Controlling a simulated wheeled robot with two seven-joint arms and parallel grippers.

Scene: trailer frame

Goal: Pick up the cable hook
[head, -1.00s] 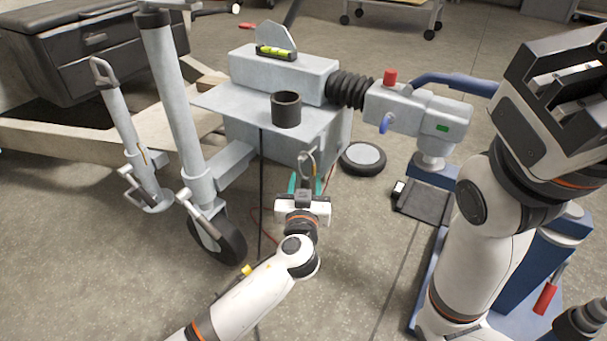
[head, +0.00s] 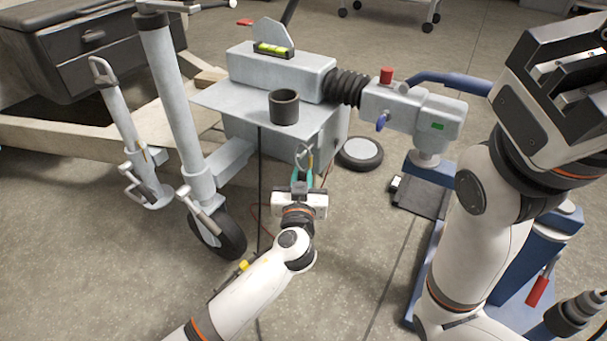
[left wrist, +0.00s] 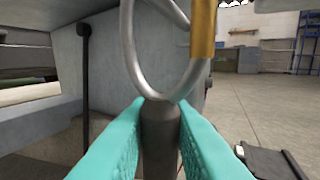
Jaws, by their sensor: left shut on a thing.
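The cable hook is a metal loop on a thick grey stem. In the head view the hook (head: 305,157) stands upright just in front of the grey trailer housing. In the left wrist view the cable hook (left wrist: 160,125) has its stem between the two teal fingers, with the loop above them and a brass-coloured piece at its right side. My left gripper (head: 302,180) is shut on the stem; its fingers (left wrist: 160,140) touch it from both sides. My right gripper (head: 572,80) is raised at the upper right; its fingertips cannot be made out.
The grey housing (head: 235,92) carries a black cup (head: 284,107) and a yellow-green level (head: 272,50). A jockey wheel (head: 218,235) stands to the left. A round wheel (head: 360,153) and a blue stand (head: 535,255) are to the right. Floor in front is open.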

